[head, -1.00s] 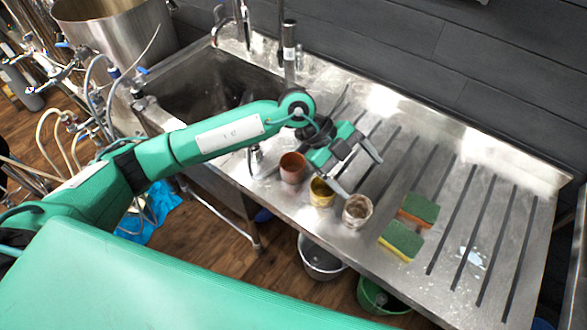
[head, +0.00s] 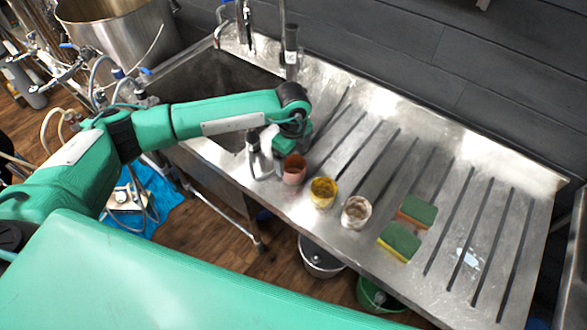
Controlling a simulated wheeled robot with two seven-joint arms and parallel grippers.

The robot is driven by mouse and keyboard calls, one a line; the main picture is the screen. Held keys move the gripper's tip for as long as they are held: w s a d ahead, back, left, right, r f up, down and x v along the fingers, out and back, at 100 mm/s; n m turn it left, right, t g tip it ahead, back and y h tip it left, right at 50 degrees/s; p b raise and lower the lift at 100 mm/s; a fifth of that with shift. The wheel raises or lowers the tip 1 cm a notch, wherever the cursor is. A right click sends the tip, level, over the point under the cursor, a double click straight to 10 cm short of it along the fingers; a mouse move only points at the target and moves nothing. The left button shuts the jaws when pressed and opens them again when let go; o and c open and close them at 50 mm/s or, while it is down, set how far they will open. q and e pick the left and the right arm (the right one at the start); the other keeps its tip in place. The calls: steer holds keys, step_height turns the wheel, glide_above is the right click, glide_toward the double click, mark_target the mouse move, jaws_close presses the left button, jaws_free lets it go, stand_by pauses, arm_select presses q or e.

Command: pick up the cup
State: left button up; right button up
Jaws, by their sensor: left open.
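Three cups stand in a row along the front edge of the steel counter: a pinkish-brown cup (head: 293,175), a yellow cup (head: 322,199) and a whitish cup (head: 355,215). All are upright with open tops. My left gripper (head: 262,162) is open just left of the pinkish-brown cup, near the sink's edge. I see nothing between its fingers. The gripper's body is close to that cup's upper left side; I cannot tell whether they touch. My right gripper is not in view.
Two green-and-yellow sponges (head: 400,243) lie right of the cups on the grooved drainboard (head: 490,225). The sink basin (head: 195,88) and taps are behind my arm. Buckets (head: 320,256) stand under the counter. The drainboard's right part is mostly clear.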

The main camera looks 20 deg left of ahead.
mark_target(294, 169)
arm_select(q)
steer(key=f+p, duration=0.1)
steer(key=f, duration=0.1)
steer(key=f+p, duration=0.1)
steer(key=f, duration=0.2)
steer(key=shift+s+d+f+p, duration=0.15)
steer(key=shift+d+p, duration=0.05)
steer(key=shift+p, duration=0.15)
steer(key=shift+f, duration=0.25)
steer(key=c, duration=1.1)
steer(key=shift+o, duration=0.2)
steer(key=shift+r, duration=0.1)
